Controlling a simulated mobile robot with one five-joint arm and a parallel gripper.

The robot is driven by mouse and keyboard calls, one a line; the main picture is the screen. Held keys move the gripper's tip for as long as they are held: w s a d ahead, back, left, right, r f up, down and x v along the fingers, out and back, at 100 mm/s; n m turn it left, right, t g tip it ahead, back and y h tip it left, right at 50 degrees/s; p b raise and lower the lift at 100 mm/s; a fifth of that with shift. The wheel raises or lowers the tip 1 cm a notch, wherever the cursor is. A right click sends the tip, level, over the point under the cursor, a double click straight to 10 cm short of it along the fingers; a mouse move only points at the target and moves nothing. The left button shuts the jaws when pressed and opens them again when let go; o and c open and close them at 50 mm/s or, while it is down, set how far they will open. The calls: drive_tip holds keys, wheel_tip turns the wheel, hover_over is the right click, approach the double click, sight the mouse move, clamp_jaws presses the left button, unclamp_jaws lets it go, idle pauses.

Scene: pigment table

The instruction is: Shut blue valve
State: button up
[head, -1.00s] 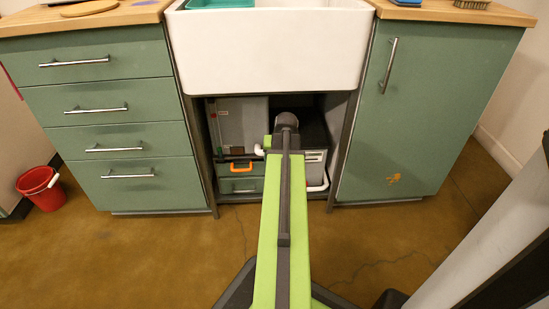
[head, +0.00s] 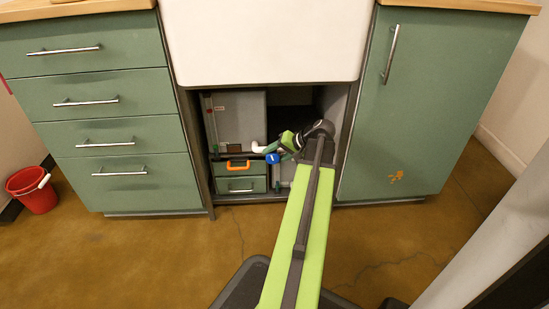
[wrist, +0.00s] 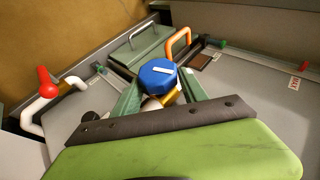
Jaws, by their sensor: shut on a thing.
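The blue valve (wrist: 158,74) is an eight-sided blue knob with a white mark on its face, in the middle of the wrist view. A brass-coloured part and a white piece show just below it. In the head view the blue valve (head: 272,158) is small, inside the open space under the sink. My gripper (wrist: 160,84) has a green finger on each side of the knob and is shut on it. In the head view my gripper (head: 283,146) reaches in from the right. Parts of the valve's pipe are hidden behind my gripper.
A red handle (wrist: 44,80) sits on a white pipe (wrist: 32,117) at the left of the wrist view. A green case (head: 238,169) with an orange handle stands beside the valve. Cabinet drawers (head: 105,115) and a door (head: 420,110) flank the opening. A red bucket (head: 38,198) stands far left.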

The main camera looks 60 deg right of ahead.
drive_tip(key=shift+s, duration=0.1)
idle(0.3)
drive_tip(key=o, duration=1.3)
drive_tip(key=shift+o, duration=0.2)
drive_tip(key=shift+r, duration=0.1)
drive_tip(key=p+v, duration=1.2)
drive_tip(key=v, duration=0.5)
drive_tip(key=shift+s, duration=0.2)
drive_tip(key=shift+d, duration=0.1)
